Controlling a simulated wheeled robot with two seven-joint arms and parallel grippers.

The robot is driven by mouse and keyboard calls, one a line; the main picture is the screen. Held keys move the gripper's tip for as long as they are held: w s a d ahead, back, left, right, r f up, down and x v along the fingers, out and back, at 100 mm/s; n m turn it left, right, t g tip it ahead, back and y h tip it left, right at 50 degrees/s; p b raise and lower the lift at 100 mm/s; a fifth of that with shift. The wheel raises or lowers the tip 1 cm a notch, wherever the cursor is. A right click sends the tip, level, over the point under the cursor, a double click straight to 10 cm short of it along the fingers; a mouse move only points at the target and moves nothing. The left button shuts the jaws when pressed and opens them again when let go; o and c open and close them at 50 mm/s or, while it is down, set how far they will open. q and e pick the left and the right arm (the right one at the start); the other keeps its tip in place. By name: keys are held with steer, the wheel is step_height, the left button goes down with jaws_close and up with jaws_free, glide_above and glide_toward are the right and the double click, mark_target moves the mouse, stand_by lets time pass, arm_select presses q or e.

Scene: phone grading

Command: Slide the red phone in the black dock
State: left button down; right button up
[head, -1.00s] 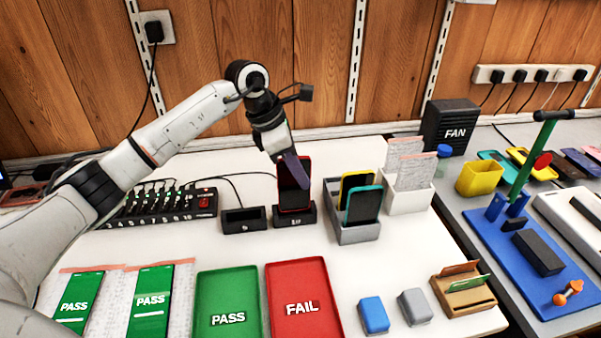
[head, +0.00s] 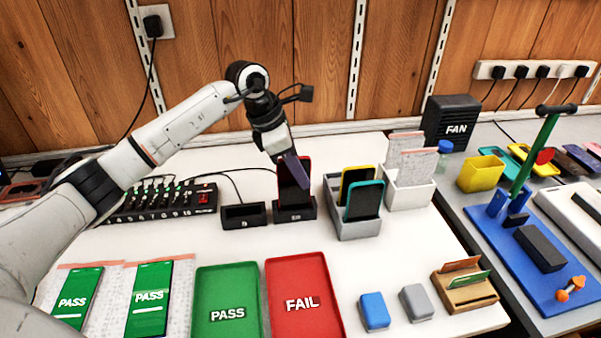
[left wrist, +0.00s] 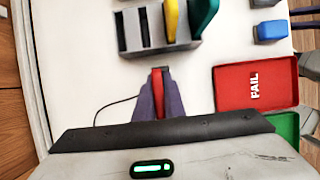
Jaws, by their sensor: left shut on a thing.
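The red phone (head: 283,181) stands upright in the right-hand one of two black docks, with a dark screen and red edges. That black dock (head: 294,214) sits on the white table. My left gripper (head: 297,170) is shut on the phone's upper part, and its fingers cover part of the screen. In the left wrist view the red phone (left wrist: 158,88) shows edge-on between the purple fingers (left wrist: 159,104). My right gripper is not in view.
An empty black dock (head: 243,221) stands just left. A grey slotted rack (head: 357,229) with yellow and teal phones stands close on the right. A green PASS tray (head: 228,285) and a red FAIL tray (head: 300,275) lie in front. A black power strip (head: 165,207) is at left.

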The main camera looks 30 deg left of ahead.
mark_target(303, 156)
arm_select(q)
steer(key=shift+f, duration=0.1)
steer(key=shift+f+b, duration=0.4)
steer(key=shift+f, duration=0.1)
steer(key=c, duration=1.8)
jaws_free()
steer(key=shift+o, duration=0.2)
steer(key=shift+r+p, duration=2.5)
steer(key=shift+r, duration=1.05)
